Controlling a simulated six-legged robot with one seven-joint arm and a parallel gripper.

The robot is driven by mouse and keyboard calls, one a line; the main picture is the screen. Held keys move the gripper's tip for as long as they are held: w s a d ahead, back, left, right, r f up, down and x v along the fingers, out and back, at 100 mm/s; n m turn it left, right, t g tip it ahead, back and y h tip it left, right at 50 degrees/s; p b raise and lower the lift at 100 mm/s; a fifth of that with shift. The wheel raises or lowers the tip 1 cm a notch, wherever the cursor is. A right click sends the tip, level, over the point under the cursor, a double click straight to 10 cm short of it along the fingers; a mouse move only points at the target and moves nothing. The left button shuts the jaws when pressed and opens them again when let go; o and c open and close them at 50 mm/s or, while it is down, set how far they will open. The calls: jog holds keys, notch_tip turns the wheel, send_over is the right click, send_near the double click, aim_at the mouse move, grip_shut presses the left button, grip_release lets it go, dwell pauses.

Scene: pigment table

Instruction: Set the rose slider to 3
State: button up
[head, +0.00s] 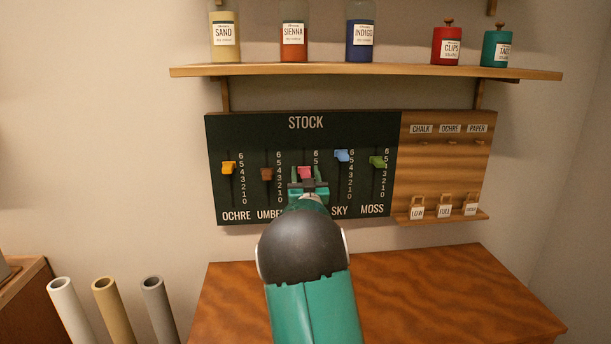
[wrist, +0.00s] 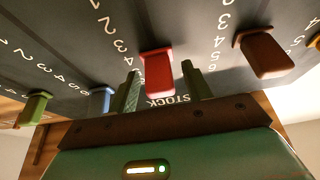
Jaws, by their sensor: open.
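My gripper (head: 308,186) is open at the board. In the wrist view its fingertips (wrist: 162,88) stand on either side of the knob, with visible gaps. My gripper hides the lower rose scale and name label.
Neighbouring knobs are brown umber (head: 266,174) and blue sky (head: 342,156). Ochre (head: 228,168) and green moss (head: 377,162) lie farther out. A shelf (head: 370,70) with jars is above, a wooden tag panel (head: 445,165) at right, and a table (head: 440,290) below.

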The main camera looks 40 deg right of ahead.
grip_shut()
jog(key=shift+f, duration=1.3)
grip_release()
jog(key=v, duration=1.4)
